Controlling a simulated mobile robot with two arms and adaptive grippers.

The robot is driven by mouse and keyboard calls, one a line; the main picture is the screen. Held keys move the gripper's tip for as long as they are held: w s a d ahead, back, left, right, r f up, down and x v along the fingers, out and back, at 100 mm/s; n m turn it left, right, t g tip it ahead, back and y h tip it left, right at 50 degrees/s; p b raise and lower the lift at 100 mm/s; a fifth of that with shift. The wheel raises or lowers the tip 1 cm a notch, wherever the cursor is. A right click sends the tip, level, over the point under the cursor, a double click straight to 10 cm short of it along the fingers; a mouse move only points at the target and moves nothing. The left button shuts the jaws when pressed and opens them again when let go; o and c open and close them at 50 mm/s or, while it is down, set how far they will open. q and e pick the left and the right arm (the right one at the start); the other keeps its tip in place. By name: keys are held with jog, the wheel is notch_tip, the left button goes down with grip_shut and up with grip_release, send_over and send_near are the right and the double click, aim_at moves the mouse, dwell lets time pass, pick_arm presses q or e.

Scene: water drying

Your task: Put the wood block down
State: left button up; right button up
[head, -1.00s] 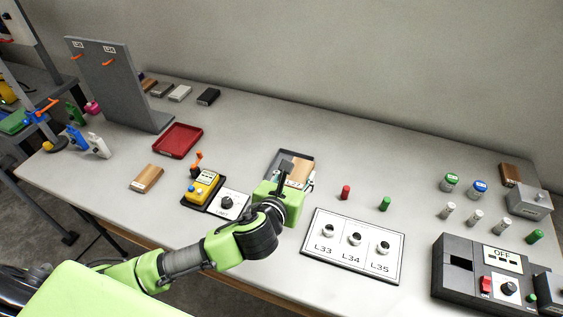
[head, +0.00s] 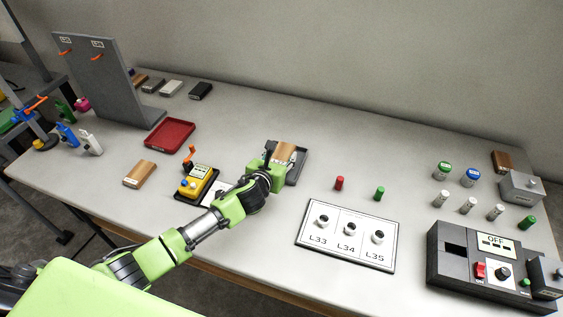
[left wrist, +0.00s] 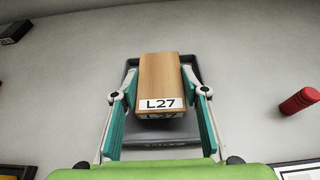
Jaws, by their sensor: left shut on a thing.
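The wood block (left wrist: 160,78), light brown with a white "L27" label on its near end, is between the fingers of my left gripper (left wrist: 158,88). The gripper is shut on it. In the head view the wood block (head: 284,151) shows just beyond the left gripper (head: 279,160). A dark grey tray (head: 296,173) lies under and around the block; its rim also shows in the left wrist view (left wrist: 150,154). I cannot tell whether the block touches the tray floor. My right gripper is in neither view.
A yellow meter (head: 195,184) stands left of the arm. A red tray (head: 170,135) and another wood block (head: 140,174) lie further left. A red cylinder (head: 339,183), a green cylinder (head: 379,193) and the L33–L35 panel (head: 347,236) are to the right.

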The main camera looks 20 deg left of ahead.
pick_arm(q)
notch_tip(320, 180, down, 2)
jog(key=shift+s+d+f, duration=0.1)
jog(key=shift+f, duration=0.15)
jog(key=o, duration=1)
jog(key=shift+o, duration=0.7)
